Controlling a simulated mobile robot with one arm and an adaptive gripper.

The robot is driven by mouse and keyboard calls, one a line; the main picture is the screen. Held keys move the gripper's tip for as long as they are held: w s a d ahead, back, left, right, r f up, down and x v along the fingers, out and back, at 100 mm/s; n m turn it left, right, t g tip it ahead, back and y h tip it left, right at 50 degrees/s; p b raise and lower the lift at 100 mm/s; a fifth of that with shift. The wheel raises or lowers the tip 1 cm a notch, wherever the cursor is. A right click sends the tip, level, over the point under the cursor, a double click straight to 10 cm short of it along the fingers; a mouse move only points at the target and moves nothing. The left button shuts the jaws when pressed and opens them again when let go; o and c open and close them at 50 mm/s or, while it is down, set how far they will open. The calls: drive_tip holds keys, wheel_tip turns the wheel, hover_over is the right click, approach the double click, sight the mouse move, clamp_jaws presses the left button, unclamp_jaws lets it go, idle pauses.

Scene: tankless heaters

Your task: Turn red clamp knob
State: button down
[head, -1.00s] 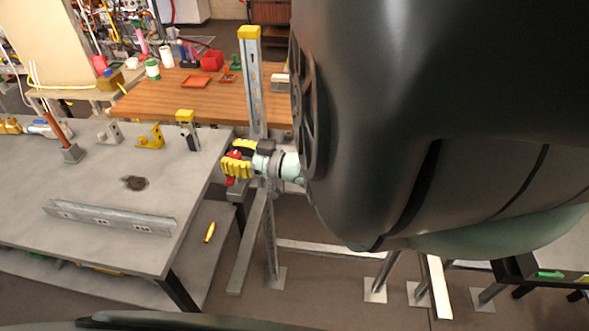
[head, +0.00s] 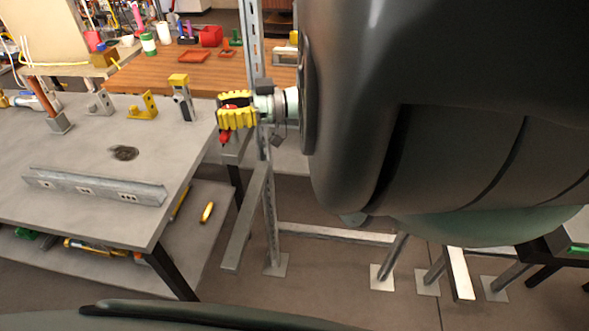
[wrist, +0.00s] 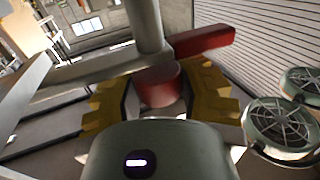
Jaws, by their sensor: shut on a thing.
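The red clamp knob (wrist: 160,84) is in the middle of the wrist view, between the yellow fingers of my gripper (wrist: 161,90). My gripper is shut on it, with one finger on each side. A red bar (wrist: 203,40) and a grey round post (wrist: 145,25) stand just beyond the knob. In the head view, my gripper (head: 235,110) is beside the upright metal post (head: 253,45). Red shows between and just below the yellow fingers there. The fingers hide much of the knob in that view.
A grey workbench (head: 75,150) with a metal rail (head: 95,187) and small fixtures stands at the left. A wooden table (head: 150,75) is behind. Metal frame legs (head: 335,232) stand on the floor below my arm.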

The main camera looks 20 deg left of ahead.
drive_tip(key=shift+w+d, duration=0.2)
drive_tip(key=shift+d, duration=0.15)
drive_tip(key=c, duration=1.1)
unclamp_jaws()
drive_tip(key=shift+c, duration=0.2)
drive_tip(key=o, duration=0.3)
drive_tip(key=shift+d+f, duration=0.1)
drive_tip(key=shift+d, duration=0.1)
drive_tip(key=shift+o, duration=1.4)
drive_tip(key=shift+w, duration=0.1)
drive_tip(key=shift+a, duration=0.1)
wheel_tip(320, 180, up, 9)
drive_tip(key=shift+r, duration=0.15)
drive_tip(key=shift+a+r, duration=0.1)
drive_tip(key=shift+r, duration=0.3)
drive_tip(key=shift+o, duration=0.3)
drive_tip(key=shift+s, duration=0.2)
